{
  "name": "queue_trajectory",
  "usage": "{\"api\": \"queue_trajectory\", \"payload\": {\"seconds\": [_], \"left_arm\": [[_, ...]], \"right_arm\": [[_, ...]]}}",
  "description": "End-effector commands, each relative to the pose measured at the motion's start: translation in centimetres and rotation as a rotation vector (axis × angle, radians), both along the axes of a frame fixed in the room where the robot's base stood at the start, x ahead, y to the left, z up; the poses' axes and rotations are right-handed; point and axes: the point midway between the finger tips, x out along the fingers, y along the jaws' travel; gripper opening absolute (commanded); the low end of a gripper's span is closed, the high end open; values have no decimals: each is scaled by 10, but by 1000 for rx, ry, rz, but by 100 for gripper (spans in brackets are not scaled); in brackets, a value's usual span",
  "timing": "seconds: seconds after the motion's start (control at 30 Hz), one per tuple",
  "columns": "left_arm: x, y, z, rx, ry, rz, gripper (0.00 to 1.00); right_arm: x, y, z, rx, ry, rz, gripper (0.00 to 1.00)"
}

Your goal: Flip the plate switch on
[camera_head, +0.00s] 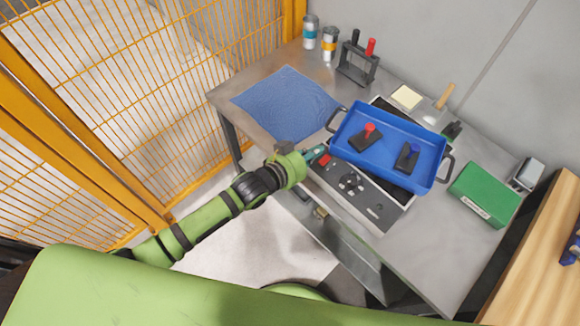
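The plate (372,208) is a grey box-shaped unit with a dark top, standing on the metal table. Its front panel carries dark knobs or marks. A small red switch (325,160) shows at the panel's left end; its on or off position is too small to tell. My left gripper (316,153), with teal fingertips, is right beside the red switch, at the panel's left end. I cannot tell whether it touches the switch, or whether its fingers are open or shut. My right gripper is not in view.
A blue two-handled tray (440,168) holding a red-topped and a blue-topped item sits over the plate. A blue mat (287,103), two cans, a black rack (357,68) and a green box (485,194) are on the table (425,262). An orange mesh fence (110,110) stands left.

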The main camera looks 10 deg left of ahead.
Motion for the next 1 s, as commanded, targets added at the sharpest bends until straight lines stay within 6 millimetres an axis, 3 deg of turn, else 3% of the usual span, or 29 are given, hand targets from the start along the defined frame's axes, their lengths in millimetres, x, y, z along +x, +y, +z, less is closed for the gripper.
{"api": "queue_trajectory", "payload": {"seconds": [0.03,0.1,0.4,1.0], "left_arm": [[-15,9,-11,6,12,-2,0],[-28,19,-9,7,11,-1,0],[-68,48,-1,5,10,-1,0],[-75,53,3,4,8,-1,0]], "right_arm": [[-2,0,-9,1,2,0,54],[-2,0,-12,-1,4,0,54],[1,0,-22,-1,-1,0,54],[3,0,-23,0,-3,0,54]]}}
